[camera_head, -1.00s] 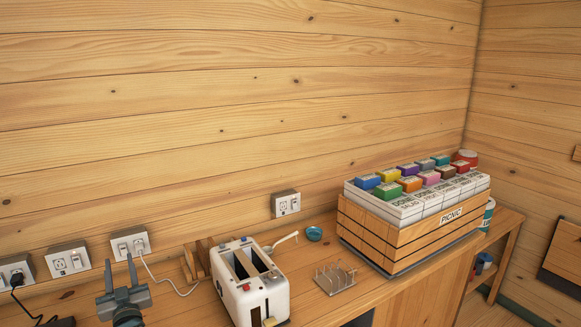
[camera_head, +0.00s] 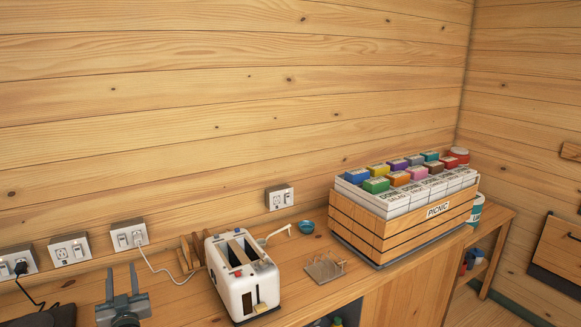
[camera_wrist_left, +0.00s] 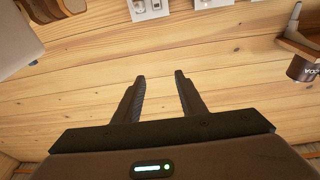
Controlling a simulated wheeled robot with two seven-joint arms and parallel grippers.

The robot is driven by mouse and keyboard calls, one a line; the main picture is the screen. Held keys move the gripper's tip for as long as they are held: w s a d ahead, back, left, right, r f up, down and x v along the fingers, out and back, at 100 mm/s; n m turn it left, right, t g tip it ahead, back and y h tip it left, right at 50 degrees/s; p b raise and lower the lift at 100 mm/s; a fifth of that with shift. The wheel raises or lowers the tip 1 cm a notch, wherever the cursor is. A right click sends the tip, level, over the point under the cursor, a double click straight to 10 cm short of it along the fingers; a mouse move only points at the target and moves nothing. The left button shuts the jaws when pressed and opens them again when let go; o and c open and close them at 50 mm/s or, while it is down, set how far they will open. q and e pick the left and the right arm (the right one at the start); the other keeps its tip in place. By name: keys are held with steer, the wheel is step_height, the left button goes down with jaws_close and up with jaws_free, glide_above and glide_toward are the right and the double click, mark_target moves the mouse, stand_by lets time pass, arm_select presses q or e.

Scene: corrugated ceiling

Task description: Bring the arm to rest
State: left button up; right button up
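My left gripper (camera_head: 121,274) points up at the lower left of the head view, left of the white toaster (camera_head: 243,275). Its two fingers are apart, with nothing between them. The wrist view also shows the open, empty left gripper (camera_wrist_left: 160,79) over bare wood. The left arm behind it is mostly cut off by the bottom edge of the head view. My right gripper is in neither view.
The wooden counter (camera_head: 300,295) runs along the plank wall. It carries a wire rack (camera_head: 325,268), a small blue bowl (camera_head: 306,227) and a wooden picnic crate (camera_head: 385,239) with colored boxes. Wall outlets (camera_head: 128,234) and cords are behind the gripper.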

arm_select(q)
steer(key=s+d+f+m+g+h, duration=0.35)
steer(key=s+d+f, duration=0.45)
steer(key=s, duration=0.4)
steer(key=s+d+f+m+g+h, duration=0.2)
steer(key=s+d+f+g+h, duration=0.3)
steer(key=s+f, duration=0.55)
steer(key=s+d+f+m+g+h, duration=0.1)
steer(key=s+d+g, duration=0.35)
steer(key=s, duration=1.05)
steer(key=s+d+f+m+g, duration=0.1)
steer(key=s+d, duration=0.7)
steer(key=s, duration=0.6)
step_height(320, 180, down, 34)
steer(key=g+b, duration=0.2)
steer(key=b, duration=0.5)
steer(key=s+a+f+b, duration=0.1)
steer(key=s+f+b, duration=0.2)
steer(key=s+f, duration=0.6)
steer(key=s+a+f+g+b, duration=0.1)
steer(key=s+a+f+b, duration=0.1)
steer(key=s+f, duration=0.8)
step_height(320, 180, down, 7)
steer(key=shift+s+a+b, duration=0.2)
steer(key=shift+s+b, duration=0.05)
steer(key=shift+b, duration=0.65)
